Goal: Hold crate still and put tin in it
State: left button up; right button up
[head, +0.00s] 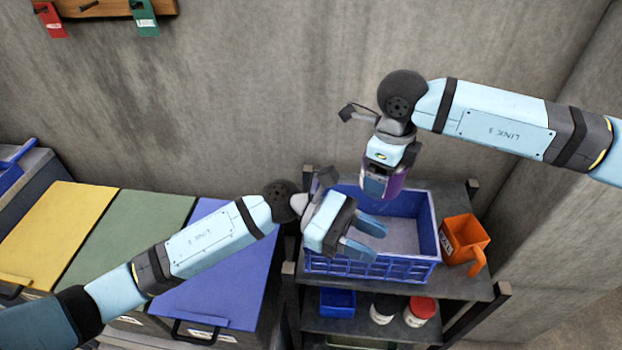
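The blue crate (428,232) sits on the top shelf of a dark rack, and its visible floor is bare. My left gripper (376,241) is over the crate's left part with its two fingers apart; nothing shows between them. I cannot tell whether it touches the crate. My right gripper (379,190) points down above the crate's back part. It is shut on a small purple tin (396,184), partly hidden by the fingers and held above the crate floor.
An orange scoop-like container (462,240) stands right of the crate. The lower shelf holds a small blue bin (337,302) and jars, one red-lidded (420,309). Yellow, green and blue-lidded bins (215,262) stand left. A concrete wall is behind.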

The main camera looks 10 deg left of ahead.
pick_arm(q)
jog(key=w+a+f+m+y, duration=0.1)
jog(key=m+y, duration=0.2)
jog(key=w+a+f+m+t+y, duration=0.1)
jog(key=w+m+y, duration=0.1)
jog(key=m+y, duration=0.1)
jog(key=w+a+f+m+y, duration=0.1)
jog(key=w+f+m+y, duration=0.1)
jog(key=y, duration=0.1)
jog(key=shift+f+m+t+y, duration=0.1)
jog(key=shift+m+t+y, duration=0.2)
jog(key=shift+m+y, duration=0.1)
jog(key=w+a+m+t+y, duration=0.1)
jog(key=w+a+y, duration=0.1)
jog(key=w, duration=0.1)
jog(key=w+a+r+m+t+y, duration=0.1)
jog(key=w+a+t+y, duration=0.1)
jog(key=w+a, duration=0.1)
jog(key=w+a+m+t+y, duration=0.1)
jog(key=w+a+y, duration=0.1)
jog(key=w+a, duration=0.1)
jog(key=shift+r+m+y, duration=0.25)
jog(key=shift+m+y, duration=0.05)
jog(key=shift+y, duration=0.1)
notch_tip(320, 180, down, 12)
jog(key=shift+a+r, duration=0.1)
jog(key=shift+r, duration=0.05)
grip_shut()
